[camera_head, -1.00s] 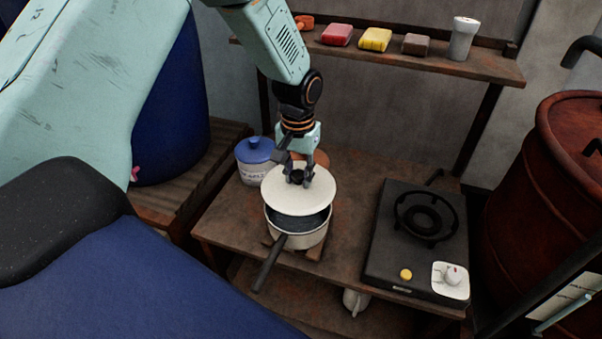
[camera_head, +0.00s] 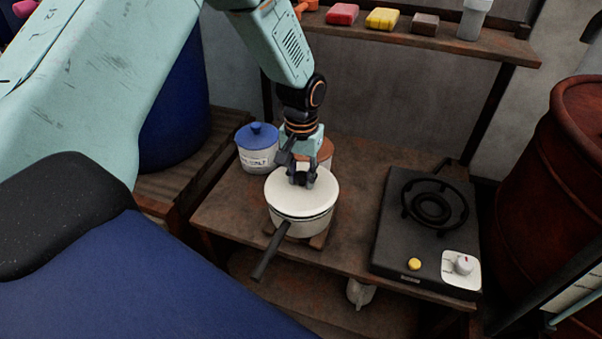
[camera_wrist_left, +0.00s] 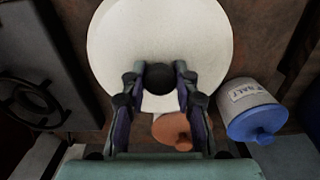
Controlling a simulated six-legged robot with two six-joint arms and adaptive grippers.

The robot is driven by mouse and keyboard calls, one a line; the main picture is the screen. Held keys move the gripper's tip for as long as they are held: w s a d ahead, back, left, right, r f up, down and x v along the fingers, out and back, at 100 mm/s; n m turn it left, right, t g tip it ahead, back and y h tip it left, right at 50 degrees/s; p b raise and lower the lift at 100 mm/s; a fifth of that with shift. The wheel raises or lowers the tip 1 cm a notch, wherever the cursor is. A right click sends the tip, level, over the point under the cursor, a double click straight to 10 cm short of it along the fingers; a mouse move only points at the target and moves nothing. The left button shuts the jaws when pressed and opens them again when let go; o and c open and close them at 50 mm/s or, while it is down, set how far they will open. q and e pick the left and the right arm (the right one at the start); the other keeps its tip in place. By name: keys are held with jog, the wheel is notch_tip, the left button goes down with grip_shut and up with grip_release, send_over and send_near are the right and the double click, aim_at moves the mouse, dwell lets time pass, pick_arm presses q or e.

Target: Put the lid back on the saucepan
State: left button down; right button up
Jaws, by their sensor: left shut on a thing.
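The white saucepan (camera_head: 300,227) stands on a wooden trivet on the table, its dark handle (camera_head: 270,252) pointing to the front left. The white lid (camera_head: 318,197) lies over the saucepan's mouth. A thin dark line shows between lid and rim at the front, so I cannot tell if it is fully seated. My left gripper (camera_head: 302,180) is shut on the lid's dark knob, from above. In the left wrist view the round knob (camera_wrist_left: 159,76) sits between the fingertips, and the lid (camera_wrist_left: 190,35) hides the saucepan. My right gripper is not in view.
A blue-lidded salt jar (camera_head: 257,150) and an orange-brown pot (camera_head: 325,152) stand behind the saucepan. A black burner (camera_head: 400,235) is to its right. A shelf (camera_head: 440,48) with several small items runs along the back. A rusty barrel (camera_head: 565,190) stands at the right.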

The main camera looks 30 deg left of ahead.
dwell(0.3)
pick_arm(q)
jog(key=shift+p, duration=0.3)
jog(key=shift+p, duration=0.35)
dwell(0.7)
jog(key=shift+f+p, duration=0.15)
jog(key=shift+p, duration=0.15)
dwell(1.0)
jog(key=shift+p, duration=0.3)
dwell(0.6)
jog(key=c, duration=0.9)
grip_release()
jog(key=shift+c, duration=0.2)
jog(key=shift+o, duration=0.5)
